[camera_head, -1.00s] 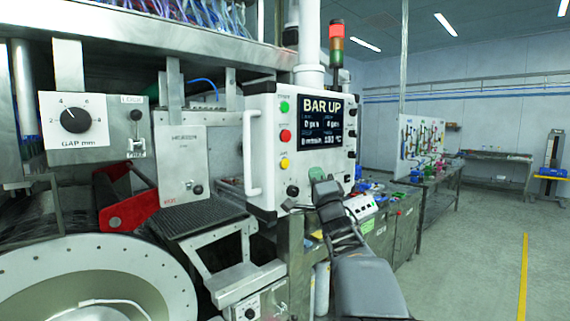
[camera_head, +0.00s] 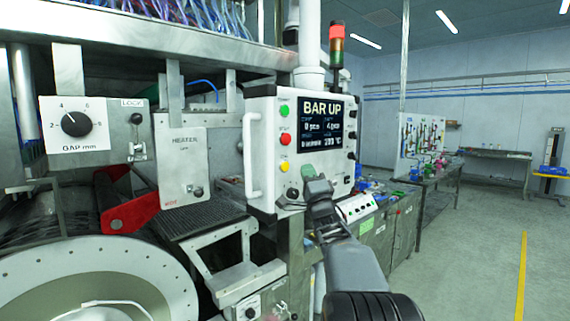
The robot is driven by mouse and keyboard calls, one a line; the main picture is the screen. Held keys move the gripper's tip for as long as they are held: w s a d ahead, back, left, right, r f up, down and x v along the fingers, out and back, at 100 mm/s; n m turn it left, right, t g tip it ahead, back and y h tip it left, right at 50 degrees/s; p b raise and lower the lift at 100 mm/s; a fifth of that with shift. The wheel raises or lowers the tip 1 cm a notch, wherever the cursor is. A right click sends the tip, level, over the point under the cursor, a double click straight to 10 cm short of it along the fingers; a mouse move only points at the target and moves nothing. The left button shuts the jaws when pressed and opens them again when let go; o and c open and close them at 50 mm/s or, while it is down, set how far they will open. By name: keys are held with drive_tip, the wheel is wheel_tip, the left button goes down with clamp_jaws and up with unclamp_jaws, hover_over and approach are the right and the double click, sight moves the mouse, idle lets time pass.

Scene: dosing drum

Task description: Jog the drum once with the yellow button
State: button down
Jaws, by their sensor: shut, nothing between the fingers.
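The white control panel (camera_head: 262,130) hangs at the middle of the view, with a screen (camera_head: 321,126) that reads BAR UP. On its left column sit a green button (camera_head: 284,110), a red button (camera_head: 285,139) and the yellow button (camera_head: 284,166), top to bottom. My gripper (camera_head: 307,172) is shut and empty, just right of the yellow button and a little below it. I cannot tell how far it is from the panel face. The yellow button is in plain view and not covered. The drum (camera_head: 150,262) is at the lower left, its pale round end facing me.
A gap dial (camera_head: 75,123) and a lock lever (camera_head: 137,148) are at the left. A heater box (camera_head: 182,168) and a red arm (camera_head: 125,214) stand above the drum. A white handle (camera_head: 252,155) juts from the panel's left side. The floor at right is clear.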

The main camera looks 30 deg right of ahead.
sight(294, 170)
drive_tip(key=w, duration=0.3)
drive_tip(key=w+p, duration=0.1)
drive_tip(key=shift+w+a, duration=0.25)
drive_tip(key=shift+a, duration=0.15)
drive_tip(key=shift+w, duration=0.15)
idle(1.8)
drive_tip(key=shift+w, duration=0.3)
drive_tip(key=shift+w+a, duration=0.15)
drive_tip(key=shift+w, duration=0.25)
idle(0.8)
drive_tip(key=shift+s+f+b, duration=0.1)
drive_tip(key=shift+s+b, duration=0.1)
drive_tip(key=shift+b, duration=0.25)
drive_tip(key=shift+s+b, duration=0.5)
drive_tip(key=shift+s, duration=0.1)
